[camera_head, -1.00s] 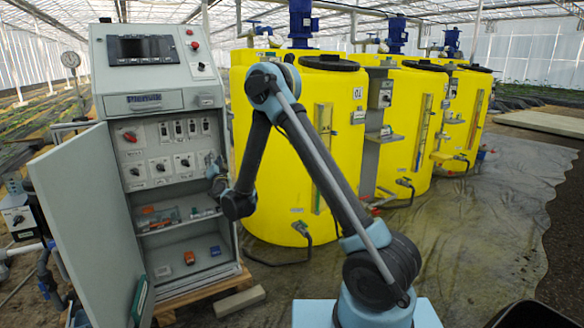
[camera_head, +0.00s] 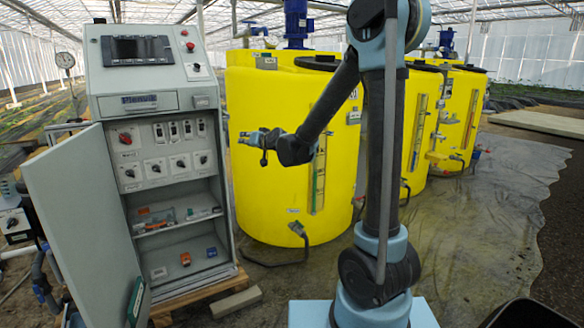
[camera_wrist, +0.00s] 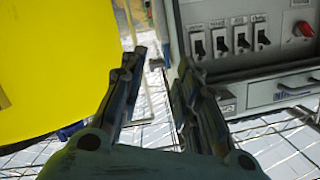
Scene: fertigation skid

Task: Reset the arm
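My gripper (camera_head: 250,139) is raised in front of the nearest yellow tank, to the right of the grey control cabinet (camera_head: 158,178). In the wrist view its two dark fingers (camera_wrist: 160,65) stand apart with nothing between them, so it is open and empty. My arm stands upright at the elbow, with the forearm reaching down and left to the gripper. The cabinet door (camera_head: 85,215) hangs open to the left. The wrist view shows the cabinet's switch panel (camera_wrist: 235,40) upside down.
Several yellow tanks (camera_head: 270,195) with blue motors (camera_head: 297,22) stand behind my arm. Inside the cabinet, an orange part (camera_head: 185,259) and a blue part (camera_head: 212,252) lie on the bottom shelf. A loose block (camera_head: 236,302) lies on the floor. The floor at right is clear.

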